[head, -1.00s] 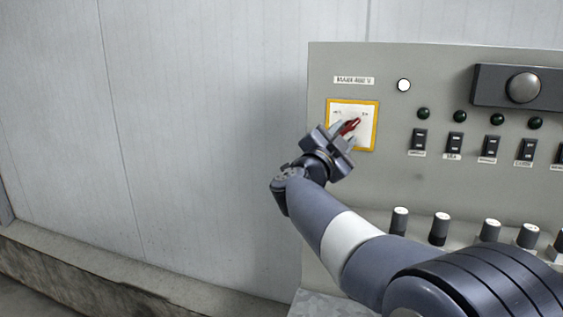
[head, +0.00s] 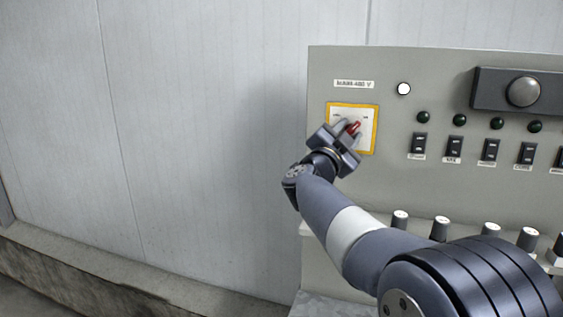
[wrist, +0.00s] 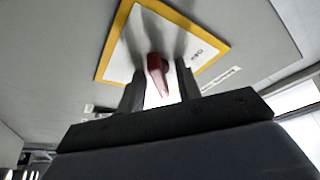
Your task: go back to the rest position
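A red switch handle (head: 354,127) sits on a white plate with a yellow border (head: 375,130), below the label MAINS 400 V on the grey panel. My gripper (head: 346,131) is in front of this plate. In the wrist view the red handle (wrist: 157,75) stands between the two dark fingers of my gripper (wrist: 160,82). The fingers are apart, with gaps visible on both sides of the handle. The handle's tip points toward the gripper. In the head view the gripper hides part of the plate's lower left.
The grey control panel (head: 410,185) carries a white lamp (head: 404,89), dark green lamps (head: 460,120), black rocker switches (head: 453,143), knobs (head: 440,229) and a large round button (head: 523,91). A plain pale wall (head: 190,130) and free room lie to the left.

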